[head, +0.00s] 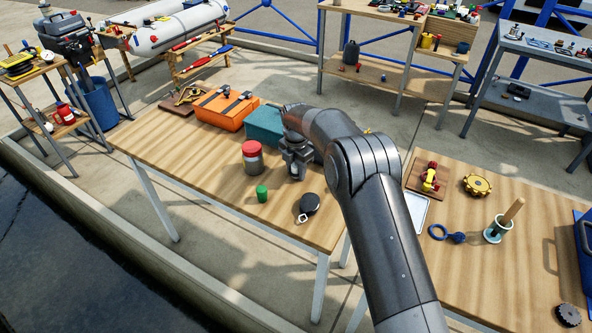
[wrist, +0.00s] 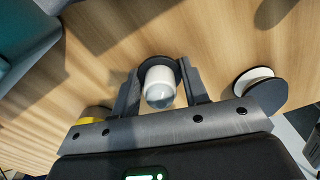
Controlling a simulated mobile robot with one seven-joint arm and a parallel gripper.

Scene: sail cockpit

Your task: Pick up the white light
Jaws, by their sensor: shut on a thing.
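The white light (wrist: 160,78) has a rounded white body, a glassy grey end towards the camera and a dark round base. In the wrist view it sits between the two fingers of my gripper (wrist: 162,92), which is shut on it. In the head view my gripper (head: 295,170) points down over the wooden table, right of the red-lidded jar.
Close by on the table (head: 185,150) are a red-lidded jar (head: 252,160), a green cylinder (head: 262,194), a black pulley-like thing (head: 309,204), a teal box (head: 264,124) and an orange case (head: 222,110). The table's front left is clear. A second table (head: 480,270) stands at right.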

